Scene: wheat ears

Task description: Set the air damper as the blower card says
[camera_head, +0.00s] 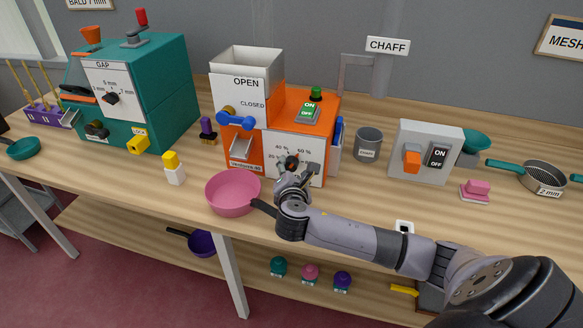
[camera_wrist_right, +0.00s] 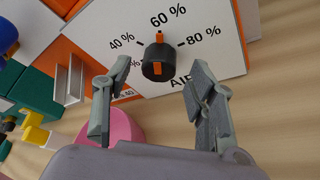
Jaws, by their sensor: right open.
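The air damper dial is a white panel (camera_wrist_right: 205,52) on the front of the orange machine (camera_head: 309,118), with marks including 40 %, 60 % and 80 %. Its black knob (camera_wrist_right: 157,62) has an orange mark at the 60 % side and another orange patch at its lower end. The knob also shows in the head view (camera_head: 291,162). My right gripper (camera_wrist_right: 158,80) is open in front of the panel, one finger on each side of the knob and apart from it. A finger hides part of the scale. I see no readable blower card. My left gripper is not in view.
A pink bowl (camera_head: 232,194) stands left of my right gripper, close to it. A grey cup (camera_head: 368,144) and a grey switch box (camera_head: 425,152) stand to the right. A teal machine (camera_head: 160,95) is at the left.

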